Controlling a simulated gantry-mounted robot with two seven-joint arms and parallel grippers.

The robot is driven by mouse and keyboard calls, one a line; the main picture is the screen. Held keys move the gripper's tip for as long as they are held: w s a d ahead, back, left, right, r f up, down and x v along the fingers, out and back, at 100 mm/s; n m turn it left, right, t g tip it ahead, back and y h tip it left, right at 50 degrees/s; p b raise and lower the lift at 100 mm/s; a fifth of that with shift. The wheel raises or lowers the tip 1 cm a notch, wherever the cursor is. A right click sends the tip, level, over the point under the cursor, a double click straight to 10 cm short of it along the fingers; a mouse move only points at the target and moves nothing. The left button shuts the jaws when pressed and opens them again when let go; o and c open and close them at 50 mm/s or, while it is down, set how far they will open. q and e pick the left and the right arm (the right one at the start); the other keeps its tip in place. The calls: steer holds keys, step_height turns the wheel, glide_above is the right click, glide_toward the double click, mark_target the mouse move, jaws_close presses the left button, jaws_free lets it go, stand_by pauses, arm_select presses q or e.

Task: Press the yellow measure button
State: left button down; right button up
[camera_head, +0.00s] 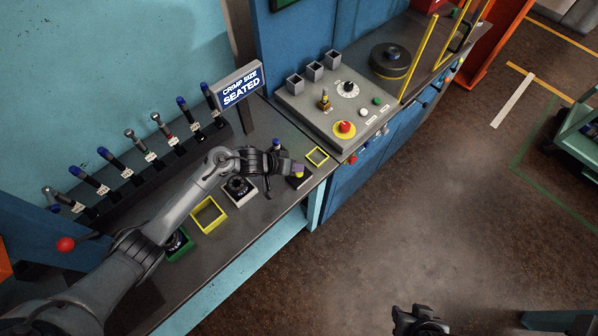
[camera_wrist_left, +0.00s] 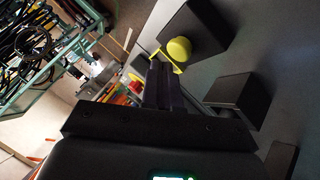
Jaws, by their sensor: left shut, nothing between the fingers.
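The yellow measure button (camera_wrist_left: 179,49) is a round knob on the side of a dark box (camera_wrist_left: 200,26) in the left wrist view. In the head view the button (camera_head: 299,170) shows small and partly covered, at the end of my left arm, on its dark box (camera_head: 298,181) near the bench's front edge. My left gripper (camera_head: 286,163) is shut and empty, its fingertips right beside the button. In the left wrist view the fingertips (camera_wrist_left: 156,68) are just below and left of the button. I cannot tell whether they touch it.
A grey control panel (camera_head: 322,118) with a red knob (camera_head: 345,127) stands behind right. A yellow square frame (camera_head: 317,156) lies close by. Several hose fittings stand in a rack (camera_head: 150,166). My dark right gripper (camera_head: 418,320) is over the floor.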

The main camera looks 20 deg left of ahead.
arm_select(q)
steer(key=shift+f, duration=0.35)
stand_by(0.4)
steer(key=shift+f, duration=0.5)
steer(key=shift+r, duration=0.15)
stand_by(0.5)
steer(key=shift+s+r+p, duration=0.1)
steer(key=shift+r+p, duration=0.65)
steer(key=shift+p, duration=0.3)
